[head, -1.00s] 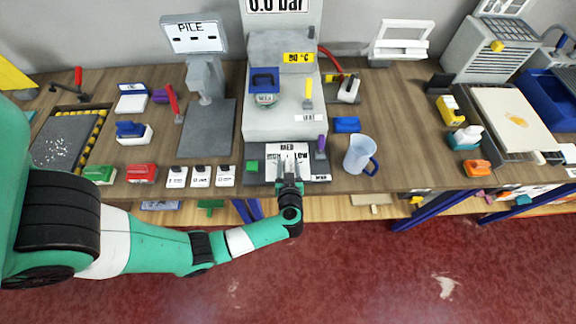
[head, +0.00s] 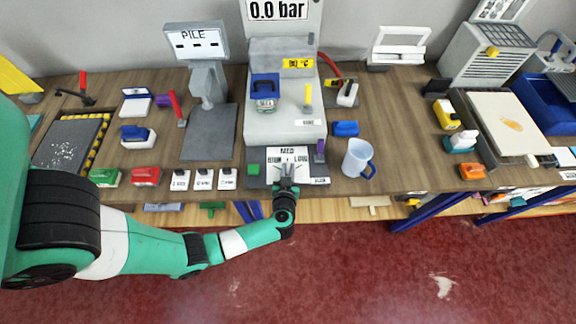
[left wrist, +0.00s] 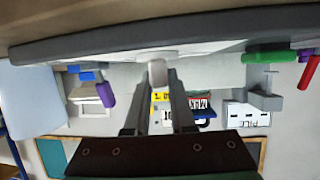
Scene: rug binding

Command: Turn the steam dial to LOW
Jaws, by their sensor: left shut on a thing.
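The steam dial's white label plate (head: 272,154) lies on a dark panel in front of the grey machine, with MED at its top; the side words are partly covered. My left gripper (head: 287,165) reaches over the plate from the front, its fingers pointing away toward the machine. In the left wrist view my left gripper (left wrist: 158,86) is shut on a small pale knob (left wrist: 157,72), the dial's knob. The fingers hide much of it, and I cannot read its exact setting. My right gripper is not in view.
The grey machine (head: 262,128) stands behind the dial, with a 0.0 bar display (head: 277,10) above. A green block (head: 253,169) and a purple lever (head: 320,151) flank the plate. A pale blue jug (head: 356,158) stands to the right, and several white cards lie left.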

